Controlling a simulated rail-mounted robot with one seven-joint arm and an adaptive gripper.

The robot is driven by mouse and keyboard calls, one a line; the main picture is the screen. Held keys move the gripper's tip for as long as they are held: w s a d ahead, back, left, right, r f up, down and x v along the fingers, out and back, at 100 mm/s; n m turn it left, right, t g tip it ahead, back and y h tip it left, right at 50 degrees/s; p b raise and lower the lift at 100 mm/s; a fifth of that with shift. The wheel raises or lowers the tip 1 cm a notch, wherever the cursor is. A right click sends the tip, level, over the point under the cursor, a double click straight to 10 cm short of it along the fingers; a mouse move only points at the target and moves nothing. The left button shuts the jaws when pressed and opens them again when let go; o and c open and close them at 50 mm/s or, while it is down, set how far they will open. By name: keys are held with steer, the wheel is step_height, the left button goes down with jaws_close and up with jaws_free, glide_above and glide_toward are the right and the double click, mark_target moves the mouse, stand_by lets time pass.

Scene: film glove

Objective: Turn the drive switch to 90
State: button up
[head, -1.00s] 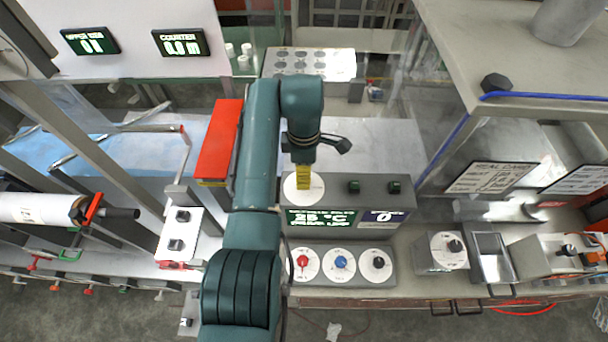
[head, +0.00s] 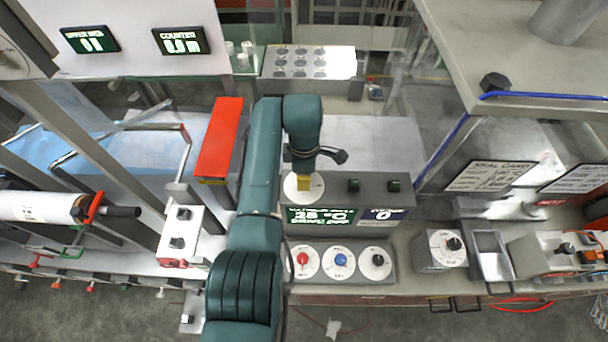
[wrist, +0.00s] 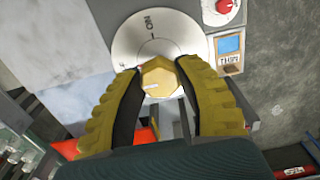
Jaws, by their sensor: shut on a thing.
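A white round dial (wrist: 148,36) marked "ON" carries a gold, many-sided knob (wrist: 160,78). In the head view the dial (head: 290,188) sits at the left end of a grey panel box (head: 330,188). I cannot read any "90" mark on it. My gripper (wrist: 159,68) has its two yellow fingers on either side of the knob and is shut on it. In the head view my gripper (head: 304,184) points down onto the dial, partly hidden by the arm's end above it.
Two dark green knobs (head: 354,186) (head: 393,186) stand to the right on the same box. Its front displays (head: 322,216) read 25 °C and 0. Below are red (head: 302,258), blue (head: 340,260) and black (head: 378,260) knobs. A red-topped block (head: 220,138) stands left of my arm.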

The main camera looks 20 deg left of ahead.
steer(key=shift+m, duration=0.3)
jaws_close()
steer(key=m, duration=0.3)
steer(key=shift+p, duration=0.3)
steer(key=m, duration=0.9)
steer(key=shift+m, duration=0.3)
steer(key=m, duration=0.4)
steer(key=shift+m, duration=0.3)
steer(key=o, duration=1.2)
jaws_free()
